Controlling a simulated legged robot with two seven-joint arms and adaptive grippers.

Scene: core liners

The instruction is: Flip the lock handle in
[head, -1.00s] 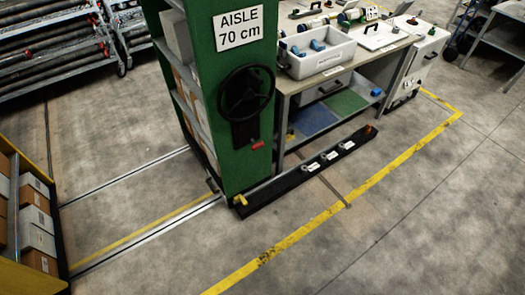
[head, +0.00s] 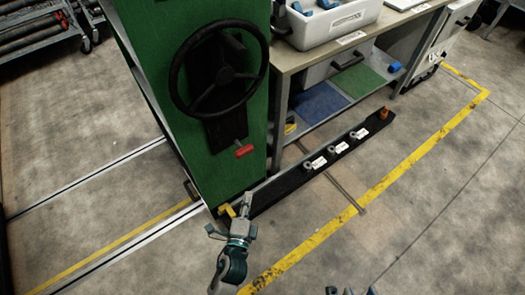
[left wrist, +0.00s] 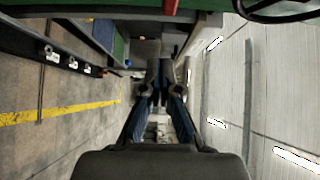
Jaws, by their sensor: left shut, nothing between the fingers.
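The lock handle (head: 243,150) is a small red grip on the black plate below the handwheel, on the green shelf end. A red piece (left wrist: 170,5) at the top edge of the left wrist view seems to be the same handle. My left gripper (head: 247,203) is in front of the shelf end, below the handle in the picture and apart from it. Its fingers (left wrist: 160,97) are closed together and empty in the left wrist view. My right gripper (head: 350,291) just shows at the bottom edge, mostly cut off.
The black handwheel (head: 219,66) sticks out above the handle. A dark floor beam (head: 290,182) with labelled fittings runs right from the shelf foot. The workbench (head: 300,57) with a white bin (head: 335,31) stands at right. Open floor lies in front, crossed by a yellow line (head: 400,170).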

